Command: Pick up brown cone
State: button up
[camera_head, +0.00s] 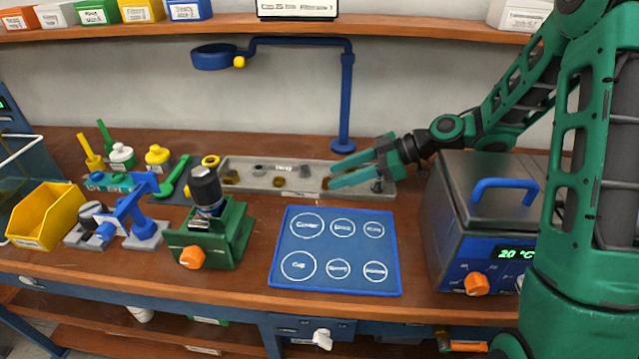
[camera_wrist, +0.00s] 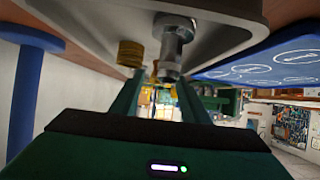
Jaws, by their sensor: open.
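A shallow grey tray (camera_head: 300,190) on the bench holds several small parts. Brownish pieces in it show at the left end (camera_head: 231,177) and near the middle (camera_head: 279,183); they are too small for me to tell which is a cone. My gripper (camera_head: 331,175) is open and reaches left over the right part of the tray, hiding some of it. In the wrist view, my gripper (camera_wrist: 163,86) has its fingers apart with nothing held. A brass-brown ribbed piece (camera_wrist: 131,53) and a silver bolt-like part (camera_wrist: 172,45) stand on the tray (camera_wrist: 90,25) near the fingertips.
A blue mat (camera_head: 335,250) with marked circles lies in front of the tray. A heated bath box (camera_head: 475,215) stands right, a green fixture (camera_head: 210,235) left. A blue stand (camera_head: 347,105) rises behind the tray, with a shelf (camera_head: 250,27) above.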

jog(key=shift+w+a+f, duration=0.25)
jog(key=shift+a+f, duration=0.35)
jog(key=shift+a, duration=0.4)
grip_shut()
